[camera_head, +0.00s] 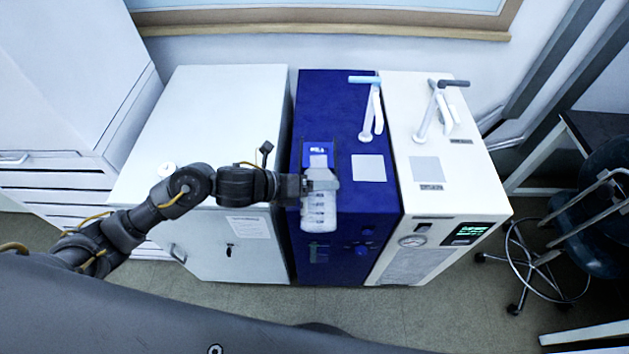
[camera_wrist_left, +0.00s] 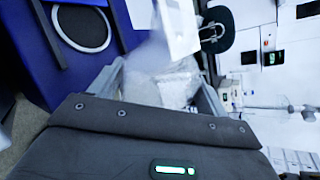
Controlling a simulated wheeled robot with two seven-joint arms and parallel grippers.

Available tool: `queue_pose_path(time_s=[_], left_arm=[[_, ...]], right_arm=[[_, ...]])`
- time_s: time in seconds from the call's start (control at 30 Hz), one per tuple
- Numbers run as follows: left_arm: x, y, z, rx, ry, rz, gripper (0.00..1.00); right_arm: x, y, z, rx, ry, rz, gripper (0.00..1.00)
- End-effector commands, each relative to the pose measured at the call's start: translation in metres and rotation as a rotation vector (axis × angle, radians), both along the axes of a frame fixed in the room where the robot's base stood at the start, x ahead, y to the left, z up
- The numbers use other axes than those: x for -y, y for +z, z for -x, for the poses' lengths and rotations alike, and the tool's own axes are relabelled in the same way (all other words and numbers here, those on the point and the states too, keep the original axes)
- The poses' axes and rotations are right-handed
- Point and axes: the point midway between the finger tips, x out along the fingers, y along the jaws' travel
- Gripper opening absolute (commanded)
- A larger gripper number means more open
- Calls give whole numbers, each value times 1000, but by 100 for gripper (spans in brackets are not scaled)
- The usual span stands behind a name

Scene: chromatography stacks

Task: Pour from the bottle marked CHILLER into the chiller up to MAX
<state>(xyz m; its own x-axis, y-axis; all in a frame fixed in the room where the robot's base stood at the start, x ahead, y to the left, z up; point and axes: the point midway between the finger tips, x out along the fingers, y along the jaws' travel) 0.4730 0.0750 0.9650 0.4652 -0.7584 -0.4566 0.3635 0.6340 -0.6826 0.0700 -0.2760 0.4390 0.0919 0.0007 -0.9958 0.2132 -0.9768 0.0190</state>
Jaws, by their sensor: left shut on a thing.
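A translucent white bottle (camera_head: 319,212) with graduation marks is held over the front part of the blue cabinet (camera_head: 335,110). My left gripper (camera_head: 322,182) is shut on the bottle. In the left wrist view the cloudy bottle (camera_wrist_left: 163,84) sits between the two fingers of my left gripper (camera_wrist_left: 163,92). A small blue panel with white lettering (camera_head: 317,151) shows just behind the bottle; the lettering is too small to read. The word CHILLER is not legible anywhere. The bottle's liquid level and any MAX mark cannot be made out. My right gripper is not in view.
A cream cabinet (camera_head: 425,105) with a gauge and a lit display (camera_head: 468,233) stands right of the blue one. A white cabinet (camera_head: 215,110) stands left. White posts with handles (camera_head: 372,110) rise from the blue and cream tops. A wheeled stool (camera_head: 540,262) is at right.

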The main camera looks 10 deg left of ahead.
Motion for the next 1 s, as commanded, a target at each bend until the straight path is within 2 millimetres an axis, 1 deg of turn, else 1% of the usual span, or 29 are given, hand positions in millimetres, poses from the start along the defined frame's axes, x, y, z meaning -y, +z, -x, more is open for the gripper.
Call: queue_pose_path(time_s=[0.27, 0.6, 1.0], left_arm=[[0, 2, -1, -4, 0, 4, 27], [0, -3, -1, -89, 1, 20, 27], [0, -5, 0, -98, 0, 22, 27]], right_arm=[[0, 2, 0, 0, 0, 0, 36], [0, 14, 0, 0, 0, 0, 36], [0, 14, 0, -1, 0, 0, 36]])
